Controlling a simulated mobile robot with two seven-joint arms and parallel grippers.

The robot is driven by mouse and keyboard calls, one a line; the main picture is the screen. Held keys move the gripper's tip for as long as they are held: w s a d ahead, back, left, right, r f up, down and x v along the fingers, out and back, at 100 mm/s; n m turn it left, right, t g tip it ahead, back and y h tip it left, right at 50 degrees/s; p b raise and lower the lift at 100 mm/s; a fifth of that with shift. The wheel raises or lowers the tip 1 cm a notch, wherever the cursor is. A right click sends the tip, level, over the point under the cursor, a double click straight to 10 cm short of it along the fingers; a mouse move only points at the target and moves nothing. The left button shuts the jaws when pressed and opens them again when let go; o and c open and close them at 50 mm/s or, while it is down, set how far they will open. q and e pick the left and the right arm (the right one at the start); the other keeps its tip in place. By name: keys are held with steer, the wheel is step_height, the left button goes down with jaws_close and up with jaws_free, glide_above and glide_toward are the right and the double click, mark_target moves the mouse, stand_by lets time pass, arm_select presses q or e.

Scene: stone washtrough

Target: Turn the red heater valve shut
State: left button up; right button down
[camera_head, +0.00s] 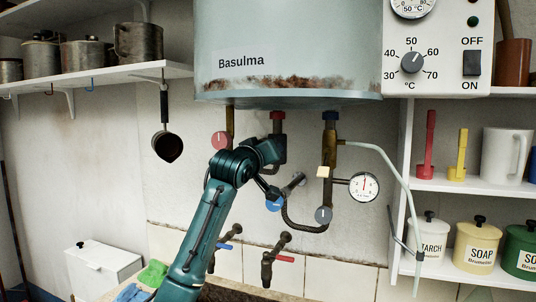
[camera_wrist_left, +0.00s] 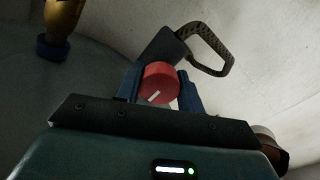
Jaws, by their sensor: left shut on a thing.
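My left gripper (camera_head: 268,152) is up under the heater (camera_head: 285,45), in front of the pipe with the red collar (camera_head: 278,116). In the left wrist view its blue fingers (camera_wrist_left: 158,88) are shut on a round red knob (camera_wrist_left: 160,83) with a white mark, which slants in that picture. The head view does not show this held knob; my wrist covers that spot. Another red round knob (camera_head: 221,141) with a pale mark shows in the open on the brass pipe to the left. My right gripper is in neither view.
A pipe with a blue collar (camera_head: 330,116), a pressure gauge (camera_head: 364,187) and a pale hose (camera_head: 390,165) stand close on the right. Taps (camera_head: 276,258) are below. A ladle (camera_head: 167,145) hangs at left. Shelves with jars (camera_head: 474,246) are at right.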

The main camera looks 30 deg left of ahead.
arm_select(q)
steer(key=m, duration=0.8)
steer(key=shift+a+m, duration=0.1)
steer(key=shift+m, duration=0.2)
steer(key=m, duration=0.4)
steer(key=shift+m, duration=2.5)
steer(key=o, duration=1)
